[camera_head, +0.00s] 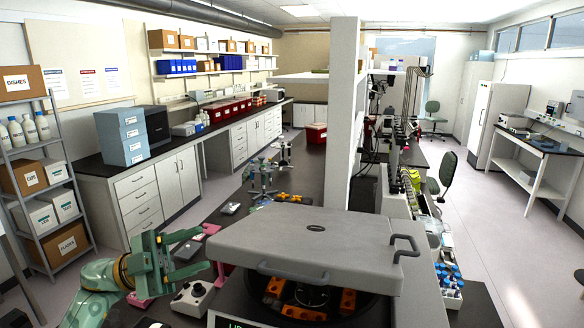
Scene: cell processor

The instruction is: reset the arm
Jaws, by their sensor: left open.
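My left arm (98,300) comes in at the lower left, and its green gripper (203,251) points right with its two fingers spread apart. Nothing shows between the fingers. The fingertips are close to the left side of the cell processor, a bench machine with a large grey lid (312,240). Under the lid, a dark round chamber with orange blocks (319,300) partly shows. Small pink pieces show by the fingertips; I cannot tell if they touch the gripper. My right gripper is not in view.
A white control box (192,298) with a knob sits just below the gripper. A white pillar (342,115) rises behind the lid. A rack of blue-capped bottles (449,279) stands at right. Lab stands (262,175) are on the dark bench further back. The floor aisle at left is clear.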

